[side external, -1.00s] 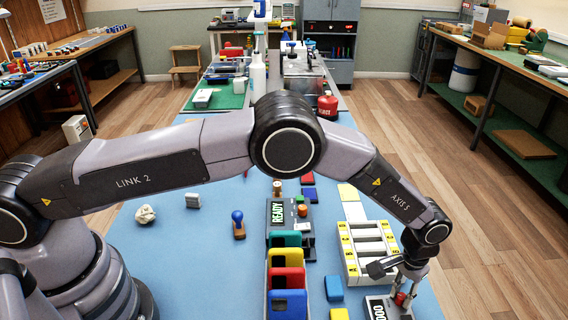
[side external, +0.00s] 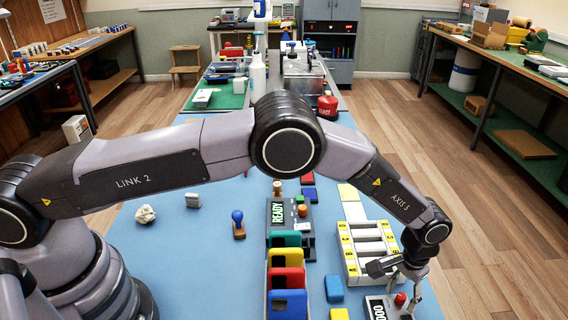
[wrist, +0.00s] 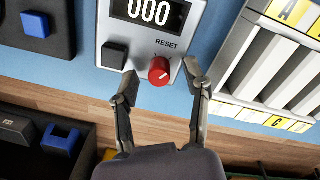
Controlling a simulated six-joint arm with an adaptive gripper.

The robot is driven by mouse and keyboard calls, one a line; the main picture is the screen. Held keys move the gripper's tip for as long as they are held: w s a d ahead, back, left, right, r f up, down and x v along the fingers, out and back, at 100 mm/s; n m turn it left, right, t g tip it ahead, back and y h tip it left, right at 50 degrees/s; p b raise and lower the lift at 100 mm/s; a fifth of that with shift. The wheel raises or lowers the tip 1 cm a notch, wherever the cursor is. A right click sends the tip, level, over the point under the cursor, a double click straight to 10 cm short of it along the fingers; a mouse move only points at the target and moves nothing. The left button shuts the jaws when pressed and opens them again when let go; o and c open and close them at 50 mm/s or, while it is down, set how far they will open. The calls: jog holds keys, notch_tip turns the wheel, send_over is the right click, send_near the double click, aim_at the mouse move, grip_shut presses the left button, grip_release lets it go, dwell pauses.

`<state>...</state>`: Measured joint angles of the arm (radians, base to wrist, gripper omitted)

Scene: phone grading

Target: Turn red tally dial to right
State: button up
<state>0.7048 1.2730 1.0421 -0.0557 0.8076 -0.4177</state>
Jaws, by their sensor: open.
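The red tally dial (wrist: 159,71) sits on the grey tally counter (wrist: 184,43), beside the word RESET and below a display (wrist: 150,12) reading 000. In the wrist view my gripper (wrist: 162,82) is open, with one finger on either side of the dial. Both fingers look apart from it; whether the tips reach its height I cannot tell. In the side external view the dial (side external: 400,299) shows beneath my gripper (side external: 403,295), and the counter (side external: 377,305) is partly cut off by the lower edge.
A black square button (wrist: 114,55) is left of the dial. A white slotted rack (side external: 370,255) with yellow letter labels stands close to the counter. Coloured upright holders (side external: 287,275) and a blue block (side external: 333,289) lie to the left on the blue mat (side external: 190,270).

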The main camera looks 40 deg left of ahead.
aim_at(400, 293)
notch_tip(400, 293, up, 12)
jog(key=shift+a, duration=0.3)
jog(key=shift+w, duration=0.1)
